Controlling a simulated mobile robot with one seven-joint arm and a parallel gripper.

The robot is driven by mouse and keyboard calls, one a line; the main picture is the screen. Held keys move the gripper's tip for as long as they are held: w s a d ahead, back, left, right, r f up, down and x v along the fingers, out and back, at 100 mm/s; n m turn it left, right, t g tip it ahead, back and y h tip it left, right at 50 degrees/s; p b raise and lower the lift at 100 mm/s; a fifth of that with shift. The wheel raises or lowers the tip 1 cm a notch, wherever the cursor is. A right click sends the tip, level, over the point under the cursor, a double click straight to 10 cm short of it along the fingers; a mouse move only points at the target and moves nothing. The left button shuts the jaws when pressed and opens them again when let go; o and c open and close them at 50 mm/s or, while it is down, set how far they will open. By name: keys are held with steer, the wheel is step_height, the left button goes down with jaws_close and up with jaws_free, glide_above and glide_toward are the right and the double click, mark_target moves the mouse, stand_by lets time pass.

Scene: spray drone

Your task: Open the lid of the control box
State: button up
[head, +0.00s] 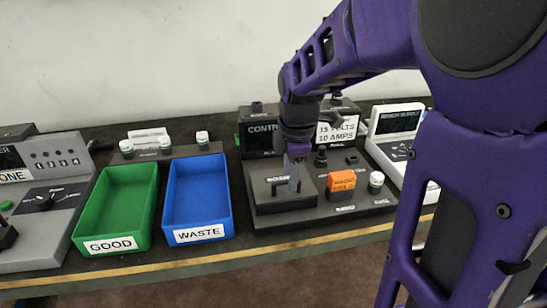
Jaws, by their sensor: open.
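The dark control box (322,207) stands on the right half of the bench, with a screen marked "CONTR..." (258,135) and a white "15 VOLTS 10 AMPS" label at its back. Its lid (264,211) appears closed, a flat dark cover with a raised handle bar (268,190) and small white lettering. My gripper (295,186) points down over the lid, close to the right end of the handle. Its jaws are open. I cannot tell whether they touch or straddle the handle. My wrist hides part of the screen.
A blue WASTE bin (230,219) and a green GOOD bin (148,224) lie left. Several jars stand behind them. My arm fills the right.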

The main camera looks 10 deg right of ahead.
jaws_close()
stand_by(1.4)
